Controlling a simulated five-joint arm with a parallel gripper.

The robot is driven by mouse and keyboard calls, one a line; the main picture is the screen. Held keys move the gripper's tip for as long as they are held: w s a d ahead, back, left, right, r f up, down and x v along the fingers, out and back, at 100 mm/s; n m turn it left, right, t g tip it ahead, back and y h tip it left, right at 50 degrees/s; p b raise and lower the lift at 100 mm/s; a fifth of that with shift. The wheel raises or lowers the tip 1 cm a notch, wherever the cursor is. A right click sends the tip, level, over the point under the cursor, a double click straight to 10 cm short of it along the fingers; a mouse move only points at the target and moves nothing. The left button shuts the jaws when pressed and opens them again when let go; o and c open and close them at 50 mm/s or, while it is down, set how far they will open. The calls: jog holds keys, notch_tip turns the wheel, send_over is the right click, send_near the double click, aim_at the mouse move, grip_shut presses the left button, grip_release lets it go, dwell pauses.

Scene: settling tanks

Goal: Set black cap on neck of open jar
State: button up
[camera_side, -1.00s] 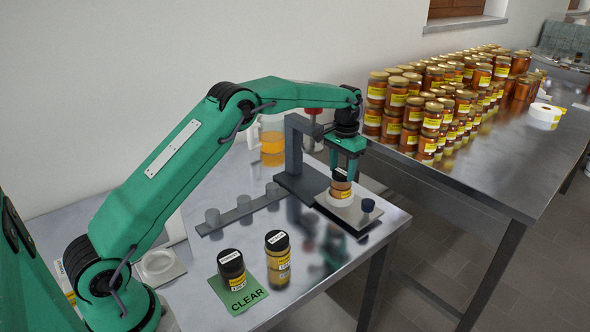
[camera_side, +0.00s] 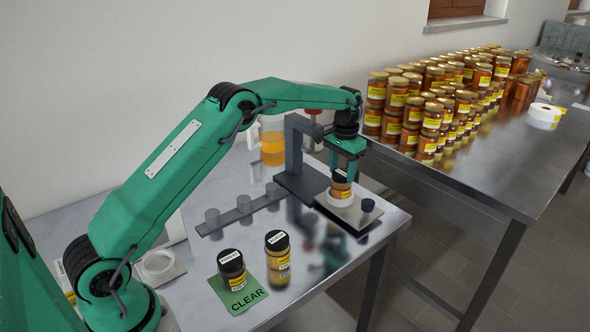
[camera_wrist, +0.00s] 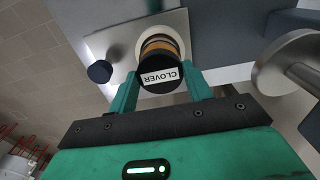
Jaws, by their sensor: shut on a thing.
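The black cap (camera_wrist: 158,75) has a white label reading CLOVER and sits between my fingers in the wrist view. The jar (camera_side: 340,189), amber with a yellow label, stands upright under the cap on a white ring on a pale plate (camera_side: 355,214). My gripper (camera_side: 346,165) is above the jar, its fingers pointing down and shut on the cap from both sides. In the wrist view amber bands of the jar (camera_wrist: 159,43) show beyond the cap. Whether the cap touches the neck cannot be told.
A dark stand (camera_side: 294,150) rises close left of the jar, and a dark blue knob (camera_side: 367,205) is to its right. Two black-capped jars (camera_side: 231,268) (camera_side: 278,256) stand at the front, one on a green CLEAR mat (camera_side: 250,291). A strip with grey pegs (camera_side: 243,210) lies behind them.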

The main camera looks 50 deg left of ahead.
jog(key=o, duration=1.3)
jog(key=shift+r, duration=0.25)
jog(key=shift+r, duration=3.25)
